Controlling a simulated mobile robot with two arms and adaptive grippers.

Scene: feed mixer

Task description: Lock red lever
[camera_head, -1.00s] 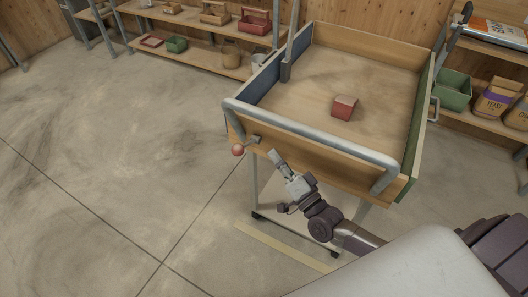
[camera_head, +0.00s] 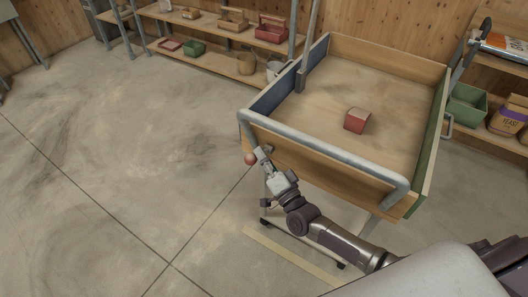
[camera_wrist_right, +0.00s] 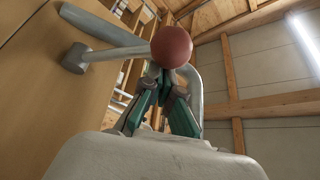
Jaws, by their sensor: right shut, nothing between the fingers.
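The red lever (camera_head: 250,159) is a metal rod with a round red knob, mounted on the outside of the mixer's wooden front panel near its left corner. In the right wrist view the red knob (camera_wrist_right: 171,47) is close and large, with its rod running left to a round pivot on the panel. My right gripper (camera_head: 262,153) is shut and empty, right beside the knob. In the wrist view its fingertips (camera_wrist_right: 160,77) lie just below the knob; I cannot tell whether they touch it. My left gripper is not in view.
The wooden mixer bin (camera_head: 390,88) has a grey tube rail (camera_head: 330,158) along its front edge, above the lever. A red block (camera_head: 357,120) lies inside. Shelves with boxes stand behind and at the right. The floor at the left is clear.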

